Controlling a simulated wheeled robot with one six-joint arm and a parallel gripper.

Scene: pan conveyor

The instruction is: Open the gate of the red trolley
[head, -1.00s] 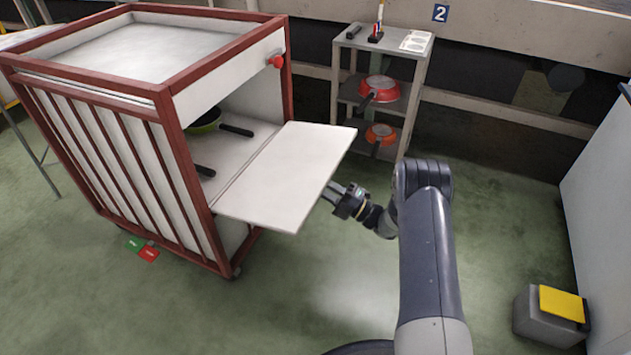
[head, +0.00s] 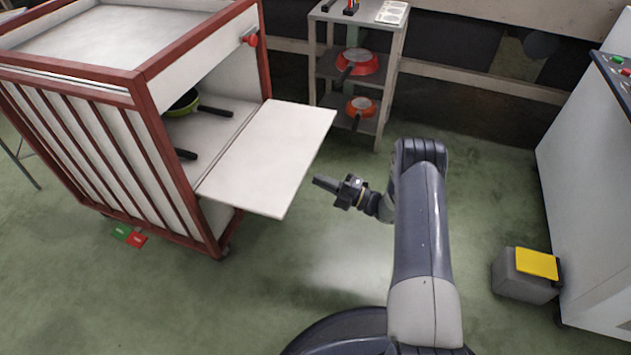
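The red trolley (head: 148,125) stands at the left, with a red frame and white panels. Its white gate (head: 270,158) is folded down and sticks out about level from the open front. A red knob (head: 250,40) sits on the panel above the opening. A green pan (head: 185,103) and a second black handle (head: 185,154) show inside. My gripper (head: 318,181) is just right of the gate's outer edge with a visible gap, and nothing shows in it. Its fingers are too small and edge-on to tell whether they are open.
A grey shelf rack (head: 398,55) at the back holds a red pan (head: 360,63) and an orange pan (head: 360,107). A grey box with a yellow top (head: 537,263) stands on the floor at the right beside a white cabinet (head: 590,180). The green floor between is clear.

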